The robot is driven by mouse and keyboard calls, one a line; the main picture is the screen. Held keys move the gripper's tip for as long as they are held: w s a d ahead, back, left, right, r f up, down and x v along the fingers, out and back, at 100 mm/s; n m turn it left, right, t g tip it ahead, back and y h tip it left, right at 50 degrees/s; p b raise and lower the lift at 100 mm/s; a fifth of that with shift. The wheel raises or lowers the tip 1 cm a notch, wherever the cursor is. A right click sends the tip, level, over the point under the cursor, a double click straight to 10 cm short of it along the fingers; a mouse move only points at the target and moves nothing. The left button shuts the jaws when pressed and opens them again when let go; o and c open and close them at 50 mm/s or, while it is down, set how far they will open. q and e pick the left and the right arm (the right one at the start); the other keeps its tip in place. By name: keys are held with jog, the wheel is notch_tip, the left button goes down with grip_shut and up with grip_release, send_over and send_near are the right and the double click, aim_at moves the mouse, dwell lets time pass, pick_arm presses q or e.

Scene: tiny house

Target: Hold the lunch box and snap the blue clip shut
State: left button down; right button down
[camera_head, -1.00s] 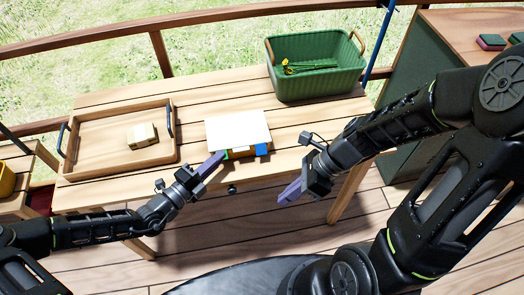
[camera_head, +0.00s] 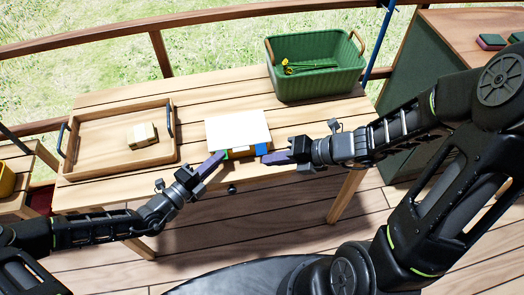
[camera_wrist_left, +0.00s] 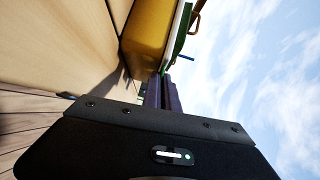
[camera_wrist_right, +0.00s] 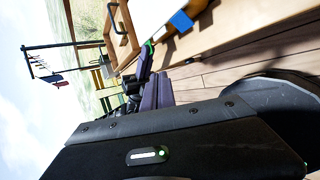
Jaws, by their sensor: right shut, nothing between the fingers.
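The lunch box (camera_head: 238,128) has a white lid and an orange-yellow body and sits at the table's front edge. Its blue clip (camera_head: 262,149) is on the front face, right side; it also shows in the right wrist view (camera_wrist_right: 181,20). I cannot tell whether the clip is latched. A green clip (camera_head: 228,154) is at the front left. My left gripper (camera_head: 218,158) has its fingers together at the box's front left corner; the box body (camera_wrist_left: 146,35) fills the space beyond them. My right gripper (camera_head: 268,158) is shut and empty, its tips close by the blue clip; contact is unclear.
A wooden tray (camera_head: 92,166) with a small pale block (camera_head: 142,135) stands on the left. A green basket (camera_head: 318,84) with yellow flowers stands at the back right. The table (camera_head: 195,110) is bare between tray and box.

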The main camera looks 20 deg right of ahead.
aim_at(257, 153)
jog(key=shift+w+d+f, duration=0.2)
jog(key=shift+w+f, duration=2.85)
jog(key=shift+f, duration=0.05)
jog(key=shift+f, duration=0.1)
jog(key=shift+w+f, duration=0.2)
jog(key=shift+w, duration=0.05)
jog(key=shift+w+f, duration=0.5)
dwell(0.8)
jog(key=shift+s+r, duration=0.1)
jog(key=shift+r, duration=0.1)
jog(key=shift+s+r, duration=0.65)
jog(key=shift+s, duration=0.05)
jog(key=s+r, duration=0.3)
jog(key=shift+s+a+r, duration=0.1)
jog(key=shift+s+r, duration=0.15)
jog(key=shift+r, duration=0.05)
dwell(0.5)
